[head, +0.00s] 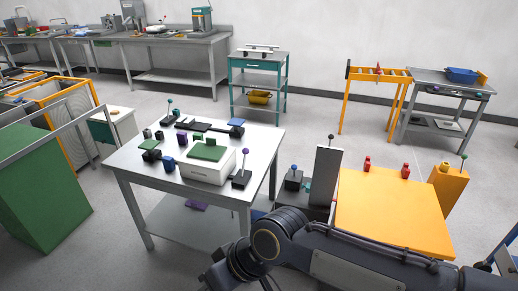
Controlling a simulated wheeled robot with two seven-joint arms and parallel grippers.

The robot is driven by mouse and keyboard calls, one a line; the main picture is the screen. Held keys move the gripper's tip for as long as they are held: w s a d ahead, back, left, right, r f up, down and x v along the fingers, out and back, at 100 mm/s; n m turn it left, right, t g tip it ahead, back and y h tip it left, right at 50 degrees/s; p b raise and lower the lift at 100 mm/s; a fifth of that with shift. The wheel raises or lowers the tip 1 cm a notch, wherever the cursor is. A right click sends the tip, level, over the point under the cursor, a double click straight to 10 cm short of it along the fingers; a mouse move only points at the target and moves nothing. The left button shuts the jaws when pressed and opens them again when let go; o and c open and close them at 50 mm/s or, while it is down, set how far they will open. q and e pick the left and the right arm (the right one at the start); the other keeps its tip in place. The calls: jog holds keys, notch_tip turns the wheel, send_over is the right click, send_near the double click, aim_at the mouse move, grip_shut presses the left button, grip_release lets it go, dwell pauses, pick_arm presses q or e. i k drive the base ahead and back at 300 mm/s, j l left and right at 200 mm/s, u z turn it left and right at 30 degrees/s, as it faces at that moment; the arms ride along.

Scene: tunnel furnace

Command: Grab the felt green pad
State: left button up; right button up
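A flat green pad (208,151) lies on top of a white box (209,171) on the light grey metal table left of centre. Its felt texture is too small to tell. My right arm comes in from the lower right, and its dark joint is near the table's front right leg. The fingers of my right gripper do not show, and no part of my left arm or gripper is in view.
The metal table (132,171) also holds small blue, purple and dark blocks and knobbed pieces. An orange block (394,215) and a grey upright block (325,176) stand to its right. A green bin (40,190) is at left. Open floor lies behind the table.

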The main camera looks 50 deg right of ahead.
aim_at(209, 151)
jog(key=z, duration=1.35)
jog(key=i+j+z, duration=0.1)
jog(key=i+j, duration=0.2)
jog(key=i+j+z, duration=0.1)
jog(key=i+j, duration=0.25)
jog(key=i+j+z, duration=0.1)
jog(key=i+j, duration=0.2)
jog(key=i+j+z, duration=0.1)
jog(key=i+j, duration=0.2)
jog(key=j, duration=0.15)
jog(key=i+j+z, duration=0.1)
jog(key=i+j, duration=0.15)
jog(key=j, duration=0.15)
jog(key=i+j+z, duration=0.1)
jog(key=i+j, duration=0.2)
jog(key=j, duration=0.15)
jog(key=i+j+z, duration=0.1)
jog(key=i+j, duration=0.15)
jog(key=j, duration=0.2)
jog(key=i+j+z, duration=0.1)
jog(key=j, duration=0.35)
jog(key=i, duration=0.1)
